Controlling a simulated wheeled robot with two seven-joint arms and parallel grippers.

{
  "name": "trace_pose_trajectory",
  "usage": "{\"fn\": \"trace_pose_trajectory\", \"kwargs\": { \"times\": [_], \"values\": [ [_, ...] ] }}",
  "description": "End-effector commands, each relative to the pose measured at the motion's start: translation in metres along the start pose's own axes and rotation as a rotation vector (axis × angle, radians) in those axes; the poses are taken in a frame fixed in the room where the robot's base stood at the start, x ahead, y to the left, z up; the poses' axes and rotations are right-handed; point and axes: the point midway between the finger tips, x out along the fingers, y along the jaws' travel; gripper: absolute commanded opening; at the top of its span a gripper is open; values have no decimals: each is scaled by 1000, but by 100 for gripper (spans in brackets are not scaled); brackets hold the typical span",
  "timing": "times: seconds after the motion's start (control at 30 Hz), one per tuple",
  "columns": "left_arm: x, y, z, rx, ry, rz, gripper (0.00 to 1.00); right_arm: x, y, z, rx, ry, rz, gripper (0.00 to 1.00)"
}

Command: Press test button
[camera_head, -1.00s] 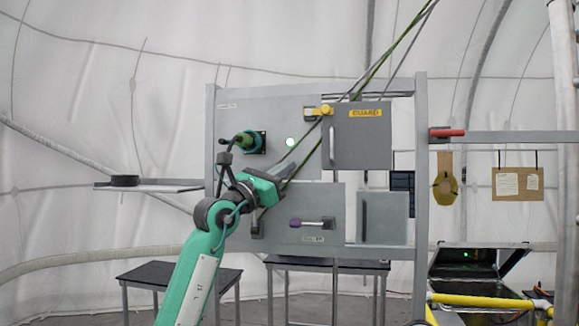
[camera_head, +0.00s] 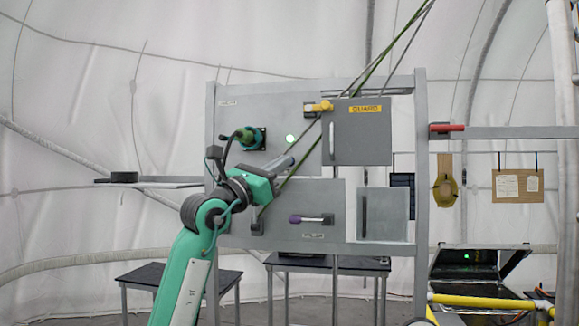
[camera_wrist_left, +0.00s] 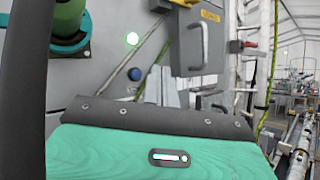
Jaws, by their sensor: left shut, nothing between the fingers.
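A round blue button (camera_wrist_left: 135,74) sits on the grey panel (camera_wrist_left: 103,85) in the left wrist view, below a lit green lamp (camera_wrist_left: 132,38). The lamp also shows in the head view (camera_head: 290,139); the blue button cannot be made out there, near my gripper. My left gripper (camera_head: 286,162) is shut and empty, in front of the panel below the lamp. Its fingertips (camera_wrist_left: 172,88) show beyond the green body in the wrist view, to the right of the button. Whether it touches the panel cannot be told. My right gripper is not in view.
A grey door marked GUARD (camera_head: 360,138), with a handle, stands right of the lamp beside a yellow latch (camera_head: 319,107). A green connector (camera_head: 247,138) juts out at left. A purple-ended handle (camera_head: 310,219) is below. Cables cross the panel diagonally.

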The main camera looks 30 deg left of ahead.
Motion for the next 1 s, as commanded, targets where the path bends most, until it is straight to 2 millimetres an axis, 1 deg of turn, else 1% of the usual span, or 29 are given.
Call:
{"fn": "trace_pose_trajectory", "kwargs": {
  "times": [0.1, 0.27, 1.0],
  "values": [
    [-9, -7, 5, 2, -1, -1, 0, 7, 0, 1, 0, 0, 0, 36],
    [-16, -12, 11, 1, 0, 0, 0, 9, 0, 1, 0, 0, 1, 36],
    [-16, -12, 12, 0, 1, 0, 0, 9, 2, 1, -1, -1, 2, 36]
  ]
}}
